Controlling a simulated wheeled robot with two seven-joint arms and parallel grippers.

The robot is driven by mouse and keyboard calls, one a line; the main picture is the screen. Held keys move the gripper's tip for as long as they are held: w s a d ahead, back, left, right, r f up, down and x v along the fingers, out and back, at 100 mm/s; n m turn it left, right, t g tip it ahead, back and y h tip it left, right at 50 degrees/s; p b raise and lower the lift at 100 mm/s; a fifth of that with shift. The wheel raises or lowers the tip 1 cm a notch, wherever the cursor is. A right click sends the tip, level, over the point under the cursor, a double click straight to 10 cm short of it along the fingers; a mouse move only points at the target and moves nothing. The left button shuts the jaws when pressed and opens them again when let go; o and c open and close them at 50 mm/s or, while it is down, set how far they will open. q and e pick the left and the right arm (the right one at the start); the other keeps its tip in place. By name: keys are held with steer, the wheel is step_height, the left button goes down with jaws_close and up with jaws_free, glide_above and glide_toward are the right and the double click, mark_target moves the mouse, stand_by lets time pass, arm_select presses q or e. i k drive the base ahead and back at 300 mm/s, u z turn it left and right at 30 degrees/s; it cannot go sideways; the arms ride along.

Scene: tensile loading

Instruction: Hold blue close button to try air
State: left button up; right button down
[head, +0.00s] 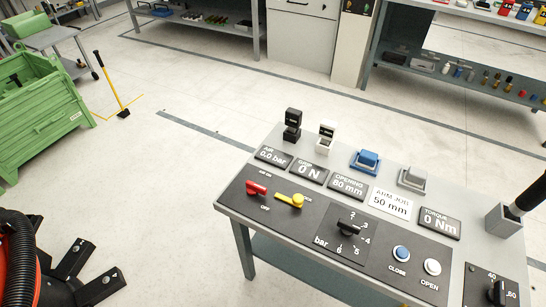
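The blue close button (401,252) sits on the black sloping panel (330,228) of the grey bench, with CLOSE printed below it. A white OPEN button (432,267) is to its right. A red lever (257,188) stands at the panel's left between AIR ON and OFF labels. The air display (273,156) reads 0.0 bar; the grip display (308,173) reads 0 N and the opening display (347,185) 60 mm. My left gripper (88,273), at the lower left, appears open and empty, well away from the button. My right gripper is out of view.
A yellow lever (290,200) and a black bar knob (349,226) lie left of the button. A grey holder (503,221) with a black rod stands at the right. A green crate (40,110) is at the left.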

mark_target(402, 253)
steer(key=z, duration=1.45)
